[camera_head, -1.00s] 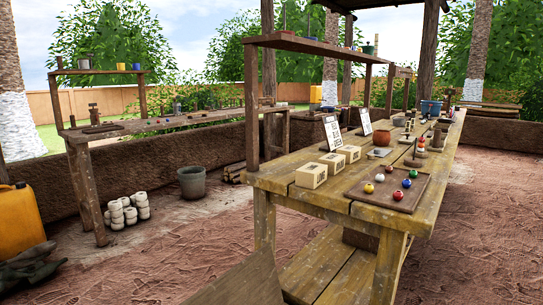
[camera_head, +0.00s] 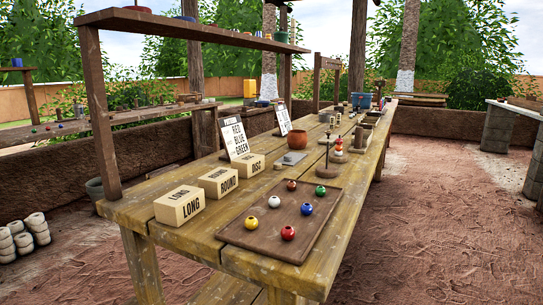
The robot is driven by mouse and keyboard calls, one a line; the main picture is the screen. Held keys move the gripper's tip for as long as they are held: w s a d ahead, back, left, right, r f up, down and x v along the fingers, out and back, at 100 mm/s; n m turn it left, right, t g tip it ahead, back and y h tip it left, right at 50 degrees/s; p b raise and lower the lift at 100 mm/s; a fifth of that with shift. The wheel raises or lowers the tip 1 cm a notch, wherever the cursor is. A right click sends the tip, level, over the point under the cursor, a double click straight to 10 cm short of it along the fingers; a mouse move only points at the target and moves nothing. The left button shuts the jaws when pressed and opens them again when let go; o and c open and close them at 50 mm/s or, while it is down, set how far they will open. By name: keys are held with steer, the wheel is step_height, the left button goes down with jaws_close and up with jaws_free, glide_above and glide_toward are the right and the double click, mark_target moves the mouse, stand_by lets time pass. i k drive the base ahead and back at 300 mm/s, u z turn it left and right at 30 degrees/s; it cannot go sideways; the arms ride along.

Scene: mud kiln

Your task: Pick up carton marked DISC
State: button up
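The carton marked DISC (camera_head: 251,166) is a small tan box with black lettering, standing on the wooden workbench (camera_head: 158,240). It is the farthest of a row of three alike cartons. The carton marked ROUND (camera_head: 218,182) is in the middle, and the carton marked LONG (camera_head: 180,205) is nearest, by the bench's left edge. All three stand upright and a little apart. My gripper is not in view.
A wooden tray (camera_head: 262,240) with several coloured beads lies right of the cartons. A sign listing RED, BLUE, GREEN (camera_head: 236,139) stands behind them, near a clay pot (camera_head: 298,139). A shelf post (camera_head: 101,120) rises at the left. Open dirt floor (camera_head: 450,230) lies to the right.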

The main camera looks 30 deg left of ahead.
mark_target(249, 165)
steer(key=i, duration=3.35)
steer(key=u, duration=3.6)
